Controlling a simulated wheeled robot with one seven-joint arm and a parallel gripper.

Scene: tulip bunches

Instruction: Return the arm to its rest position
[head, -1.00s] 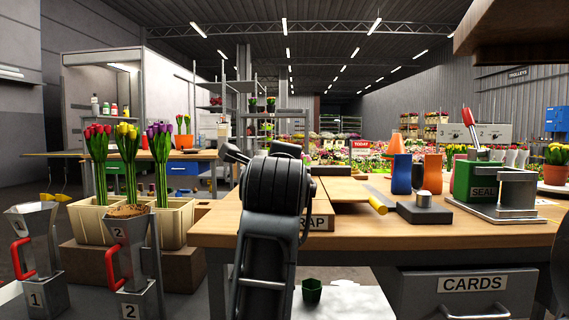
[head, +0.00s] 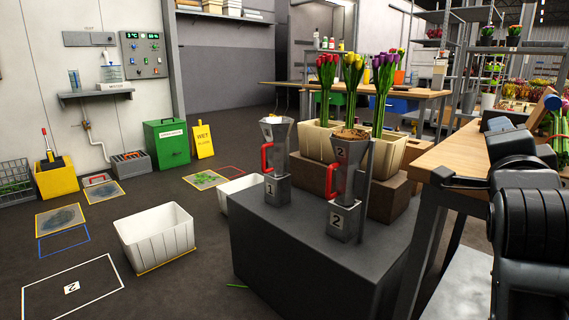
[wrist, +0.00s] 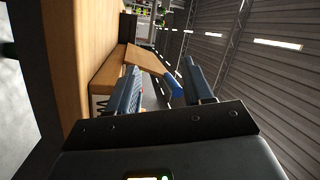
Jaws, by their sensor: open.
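My arm (head: 535,225) stands at the right edge of the head view, in front of the wooden workbench (head: 455,150). Its black links are folded and hide part of the bench. My gripper (wrist: 160,68) shows in the wrist view with its two blue-grey fingers apart. I see nothing clasped between them. A small blue thing (wrist: 174,88) shows in the gap, seemingly beyond the fingers. The wrist view is turned on its side, with the wooden bench (wrist: 92,45) at the left.
Grey pedestal (head: 300,245) carries numbered metal holders (head: 277,160), (head: 346,190). Tulip bunches (head: 352,75) stand in cream crates (head: 318,140) behind. A white bin (head: 155,235) is on the floor, with a green box (head: 167,143) and yellow sign (head: 203,140) farther back. Open floor lies at left.

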